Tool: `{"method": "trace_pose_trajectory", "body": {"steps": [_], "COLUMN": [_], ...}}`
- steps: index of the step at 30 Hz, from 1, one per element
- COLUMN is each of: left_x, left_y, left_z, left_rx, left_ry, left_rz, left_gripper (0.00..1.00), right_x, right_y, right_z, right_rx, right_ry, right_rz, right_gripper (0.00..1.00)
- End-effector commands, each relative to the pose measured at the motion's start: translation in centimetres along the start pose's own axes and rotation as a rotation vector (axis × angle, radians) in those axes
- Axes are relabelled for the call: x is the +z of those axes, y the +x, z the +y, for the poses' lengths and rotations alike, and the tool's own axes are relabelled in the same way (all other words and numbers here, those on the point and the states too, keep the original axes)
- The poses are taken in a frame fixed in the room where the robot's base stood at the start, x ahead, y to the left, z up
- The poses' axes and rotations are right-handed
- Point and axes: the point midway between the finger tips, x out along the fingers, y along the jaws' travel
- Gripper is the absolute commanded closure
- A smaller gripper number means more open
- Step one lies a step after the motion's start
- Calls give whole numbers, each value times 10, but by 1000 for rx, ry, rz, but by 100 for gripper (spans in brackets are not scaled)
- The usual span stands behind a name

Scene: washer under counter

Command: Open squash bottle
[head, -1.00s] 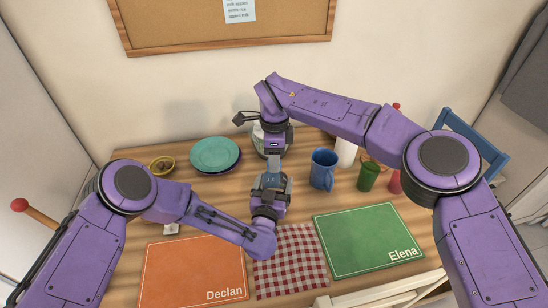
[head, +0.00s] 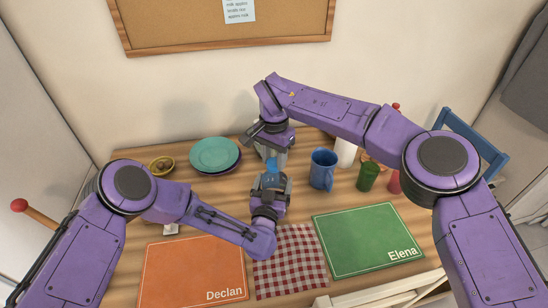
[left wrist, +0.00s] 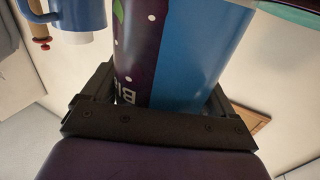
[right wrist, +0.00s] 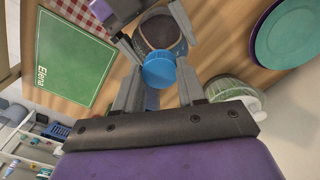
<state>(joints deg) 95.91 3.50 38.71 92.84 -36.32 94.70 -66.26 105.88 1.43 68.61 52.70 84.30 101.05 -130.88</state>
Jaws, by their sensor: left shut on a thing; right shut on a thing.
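The squash bottle has a blue and dark purple label, which fills the left wrist view (left wrist: 185,55). My left gripper (head: 270,185) is shut around its body and holds it in front of the right gripper. The blue cap (right wrist: 158,70) lies between the fingers of my right gripper (right wrist: 155,60) in the right wrist view. The cap also shows in the head view (head: 271,165), just above the left gripper. My right gripper is shut on the cap. I cannot tell whether the cap is loose from the bottle's neck.
A blue mug (head: 322,168) and a green cup (head: 367,177) stand to the right. Orange (head: 195,270) and green (head: 365,240) mats and a checked cloth (head: 288,260) lie in front. A glass container (right wrist: 232,88) stands close by.

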Motion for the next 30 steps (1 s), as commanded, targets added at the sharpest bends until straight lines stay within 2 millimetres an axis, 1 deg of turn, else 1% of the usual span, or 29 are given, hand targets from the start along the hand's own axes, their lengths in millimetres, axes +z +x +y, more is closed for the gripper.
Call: {"method": "trace_pose_trajectory", "body": {"steps": [20, 30], "left_x": [1, 1], "left_y": [0, 0], "left_z": [0, 0], "left_rx": [0, 0], "left_ry": [1, 1], "left_rz": [-1, -1], "left_gripper": [98, 98], "right_x": [0, 0], "right_y": [-21, -23], "right_z": [0, 0], "right_rx": [0, -1], "right_ry": [1, 1], "right_rz": [1, 1], "right_gripper": [97, 97]}}
